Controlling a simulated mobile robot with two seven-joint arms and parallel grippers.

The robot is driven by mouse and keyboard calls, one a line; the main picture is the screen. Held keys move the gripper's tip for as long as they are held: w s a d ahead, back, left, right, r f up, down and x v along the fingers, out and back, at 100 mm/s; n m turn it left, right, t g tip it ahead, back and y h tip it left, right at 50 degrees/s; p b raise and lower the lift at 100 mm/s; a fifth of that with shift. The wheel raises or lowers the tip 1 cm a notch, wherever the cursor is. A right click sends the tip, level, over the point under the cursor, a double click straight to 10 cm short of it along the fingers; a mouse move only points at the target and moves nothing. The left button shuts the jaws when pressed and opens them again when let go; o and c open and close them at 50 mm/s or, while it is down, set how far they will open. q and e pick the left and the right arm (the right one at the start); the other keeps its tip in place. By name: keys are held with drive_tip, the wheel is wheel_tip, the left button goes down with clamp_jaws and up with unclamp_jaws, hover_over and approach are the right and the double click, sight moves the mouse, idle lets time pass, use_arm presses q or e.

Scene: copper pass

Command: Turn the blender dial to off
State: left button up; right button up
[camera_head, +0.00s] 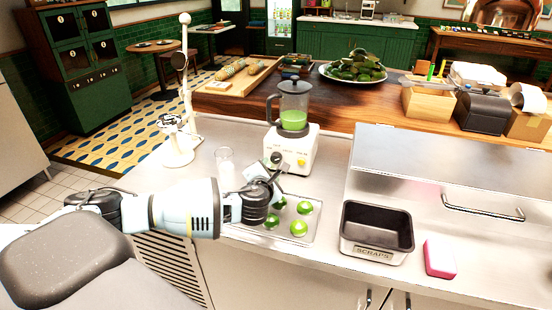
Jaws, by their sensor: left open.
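The blender (293,118) stands on the steel counter, with a white base and a clear jug holding green liquid. Its base front (301,163) shows a small yellow spot; the dial is hard to make out and may be partly hidden by my gripper. My left gripper (275,167) is open in front of the blender base, at its left side. I cannot tell whether a finger touches the base. My right gripper is not in view.
A tray (312,228) with several green limes lies below my left gripper. A clear glass (225,165) stands left of the gripper. A black scraps bin (376,231) and a pink sponge (439,258) are at right. A white stand (183,95) is at left.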

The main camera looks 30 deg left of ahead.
sight(275, 160)
use_arm(q)
drive_tip(key=shift+s, duration=0.1)
drive_tip(key=shift+x, duration=3.9)
drive_tip(key=c, duration=0.7)
